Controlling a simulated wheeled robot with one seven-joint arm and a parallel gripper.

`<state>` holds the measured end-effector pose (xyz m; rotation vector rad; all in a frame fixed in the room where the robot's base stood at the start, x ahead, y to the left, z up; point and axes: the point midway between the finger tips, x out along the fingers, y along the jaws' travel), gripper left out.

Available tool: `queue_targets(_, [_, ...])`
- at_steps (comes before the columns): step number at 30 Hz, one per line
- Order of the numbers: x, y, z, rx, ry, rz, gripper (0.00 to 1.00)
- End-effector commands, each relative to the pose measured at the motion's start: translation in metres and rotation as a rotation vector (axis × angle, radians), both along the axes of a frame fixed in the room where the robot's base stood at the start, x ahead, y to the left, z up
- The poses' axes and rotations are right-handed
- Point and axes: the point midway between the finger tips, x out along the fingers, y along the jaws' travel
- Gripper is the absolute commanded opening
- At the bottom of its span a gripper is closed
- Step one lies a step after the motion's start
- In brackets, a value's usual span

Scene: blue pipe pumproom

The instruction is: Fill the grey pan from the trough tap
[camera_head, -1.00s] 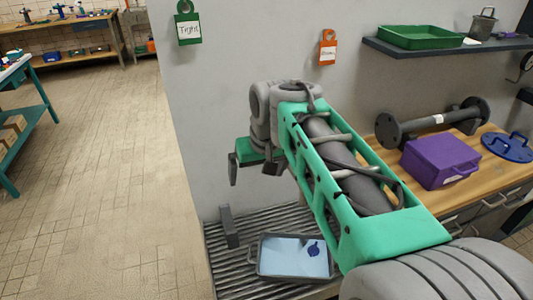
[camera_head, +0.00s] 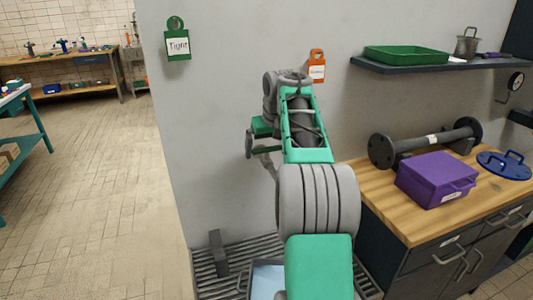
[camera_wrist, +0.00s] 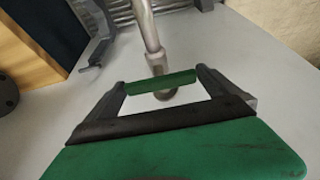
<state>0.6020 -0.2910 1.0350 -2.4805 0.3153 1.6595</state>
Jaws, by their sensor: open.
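The grey pan (camera_head: 250,282) sits on the slatted trough (camera_head: 207,270), low in the head view. Its inside shows pale blue, and my arm hides its right part. A bent metal tap spout (camera_wrist: 150,35) shows in the wrist view, with its rounded end beyond my fingers. A green bar (camera_wrist: 160,82), which looks like the tap's lever, lies between the fingertips. My gripper (camera_wrist: 165,88) is open around this bar; I cannot tell whether either finger touches it. In the head view my gripper (camera_head: 260,150) is by the wall above the trough, partly hidden by my arm.
A wooden-topped cabinet (camera_head: 410,225) stands right of the trough, bearing a purple box (camera_head: 435,178), a flanged pipe (camera_head: 425,143) and a blue lid (camera_head: 504,164). A shelf (camera_head: 430,66) with a green tray (camera_head: 405,55) is above. Floor at the left is clear.

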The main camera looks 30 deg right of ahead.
Motion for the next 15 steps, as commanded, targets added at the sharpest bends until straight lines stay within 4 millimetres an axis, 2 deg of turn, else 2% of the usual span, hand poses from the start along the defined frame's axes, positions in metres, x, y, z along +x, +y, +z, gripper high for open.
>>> queue_targets(8, [0.0019,-0.0005,-0.0040,0.000,-0.001,-0.001,1.00])
queue_targets(15, [0.0017,-0.0006,-0.0039,0.000,-0.001,-0.001,0.82])
